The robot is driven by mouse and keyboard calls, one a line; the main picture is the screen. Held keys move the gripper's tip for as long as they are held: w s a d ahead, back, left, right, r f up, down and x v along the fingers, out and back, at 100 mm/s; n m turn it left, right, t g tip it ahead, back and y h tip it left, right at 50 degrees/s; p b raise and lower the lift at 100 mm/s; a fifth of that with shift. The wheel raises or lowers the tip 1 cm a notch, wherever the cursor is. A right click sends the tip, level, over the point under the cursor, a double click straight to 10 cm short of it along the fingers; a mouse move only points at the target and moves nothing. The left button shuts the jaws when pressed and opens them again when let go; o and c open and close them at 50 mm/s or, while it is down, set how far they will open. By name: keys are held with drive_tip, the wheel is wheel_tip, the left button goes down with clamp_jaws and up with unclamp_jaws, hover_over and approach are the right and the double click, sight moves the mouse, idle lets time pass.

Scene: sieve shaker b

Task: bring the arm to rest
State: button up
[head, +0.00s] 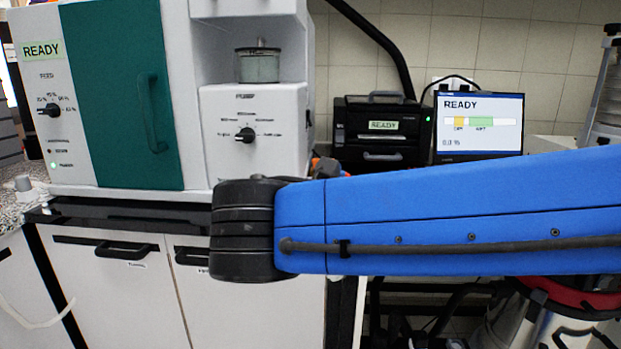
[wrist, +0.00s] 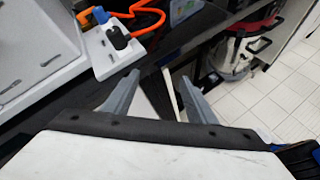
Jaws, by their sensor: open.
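In the wrist view my gripper (wrist: 160,95) shows its two grey fingers spread apart, with nothing between them. Behind the gap lie a dark counter surface and a pale edge. In the head view my blue arm reaches in from the right across the middle, ending in a dark joint at its left. The gripper itself is not visible in the head view.
A white machine with a green door (head: 122,95) stands at left on the bench. A black box (head: 380,133) and a display reading READY (head: 479,124) stand behind my arm. White floor tiles (wrist: 288,90) are clear at right.

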drive_tip(key=s+d+f+m+g+y, duration=0.1)
drive_tip(key=d+f+m+g, duration=0.2)
drive_tip(key=d+f+m, duration=0.35)
drive_tip(key=s+d+f+m+g, duration=0.1)
drive_tip(key=d+f+m+g, duration=0.2)
drive_tip(key=d, duration=0.7)
drive_tip(key=s+d+f+m+y, duration=0.4)
drive_tip(key=s+d+f+m, duration=0.3)
drive_tip(key=m, duration=0.9)
wheel_tip(320, 180, down, 3)
drive_tip(key=shift+s+r+y, duration=0.1)
drive_tip(key=shift+s+y, duration=0.2)
drive_tip(key=shift+s, duration=0.4)
